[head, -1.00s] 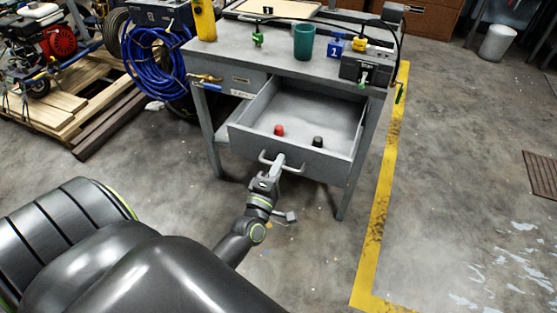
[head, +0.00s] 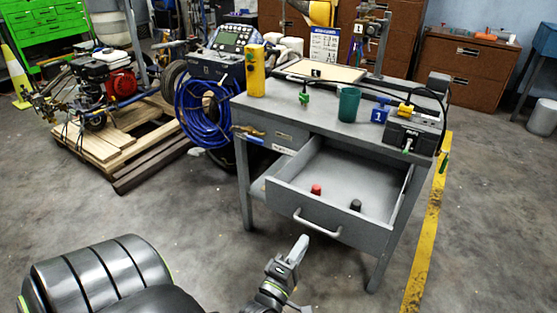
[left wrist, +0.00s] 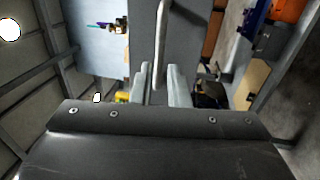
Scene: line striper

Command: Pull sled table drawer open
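The grey sled table (head: 300,112) has its drawer (head: 330,208) pulled well out, its inside in plain view. A red cap-like piece (head: 316,189) and a black one (head: 356,205) are in the drawer. The pale bar handle (head: 316,224) is on the drawer front. My left gripper (head: 298,246) is just below and in front of the handle, apart from it. My right gripper is not in view.
On the tabletop are a yellow bottle (head: 255,72), a green cup (head: 348,104) and a black box (head: 405,136). A blue hose coil (head: 203,110) hangs at the left, near a pallet (head: 108,145) with an engine.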

